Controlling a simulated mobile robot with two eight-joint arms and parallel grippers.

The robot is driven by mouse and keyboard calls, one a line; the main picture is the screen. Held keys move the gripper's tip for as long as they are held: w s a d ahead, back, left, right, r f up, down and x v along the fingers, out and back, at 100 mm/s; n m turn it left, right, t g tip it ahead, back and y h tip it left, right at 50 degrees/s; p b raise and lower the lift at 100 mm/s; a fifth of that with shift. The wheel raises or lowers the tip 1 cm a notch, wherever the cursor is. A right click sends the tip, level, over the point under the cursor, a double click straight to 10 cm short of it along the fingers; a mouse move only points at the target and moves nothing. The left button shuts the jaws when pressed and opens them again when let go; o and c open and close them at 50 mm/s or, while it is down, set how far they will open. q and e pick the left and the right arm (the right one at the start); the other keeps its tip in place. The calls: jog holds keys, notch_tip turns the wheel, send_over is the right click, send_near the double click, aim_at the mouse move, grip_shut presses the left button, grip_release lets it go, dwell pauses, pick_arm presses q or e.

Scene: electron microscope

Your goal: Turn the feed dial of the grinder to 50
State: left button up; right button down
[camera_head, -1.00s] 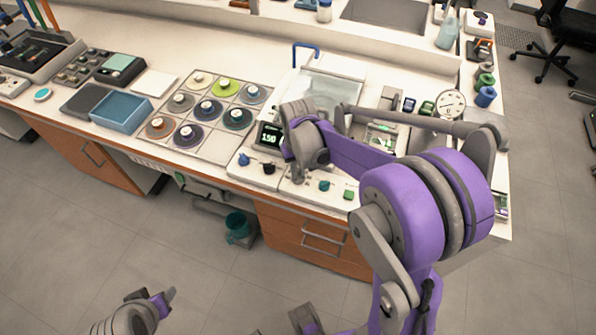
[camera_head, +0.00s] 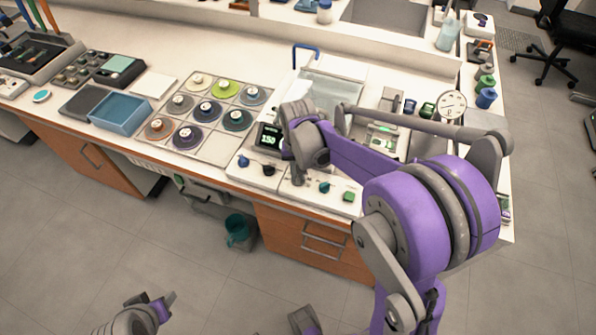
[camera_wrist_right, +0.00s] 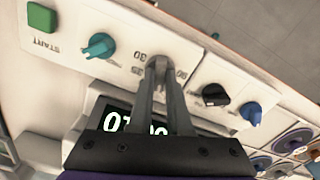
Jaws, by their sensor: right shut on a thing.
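The grinder has a white sloping control panel (camera_head: 312,190) on the bench front. My right gripper (camera_wrist_right: 158,70) points down at the panel and is shut on the feed dial, a small grey knob mostly hidden between the fingertips. Printed numbers, among them 30, show around it. The fingertips also show in the head view (camera_head: 298,179). A display (camera_head: 269,138) appears to read 150; my fingers partly cover a display (camera_wrist_right: 135,125) in the wrist view. My left gripper (camera_head: 168,300) is low at the left, away from the bench, its opening unclear.
A teal knob (camera_wrist_right: 100,46) and a green START button (camera_wrist_right: 41,18) lie on one side of the dial. A black knob (camera_wrist_right: 214,95) and a blue knob (camera_wrist_right: 250,113) lie on the other.

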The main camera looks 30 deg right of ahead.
jog(key=c, duration=0.9)
grip_release()
jog(key=shift+o, duration=0.2)
notch_tip(320, 180, up, 11)
jog(key=shift+p, duration=0.45)
jog(key=shift+f, duration=0.1)
jog(key=s+a+n+t+p, duration=0.1)
jog(key=s+a+n+t, duration=0.1)
jog(key=s, duration=0.6)
jog(key=s+a+f+n+t+p, duration=0.1)
jog(key=s+a+n+t, duration=0.2)
jog(key=s, duration=0.5)
jog(key=shift+a+f+n+p, duration=0.3)
jog(key=shift+a+n, duration=0.2)
jog(key=shift+a, duration=0.6)
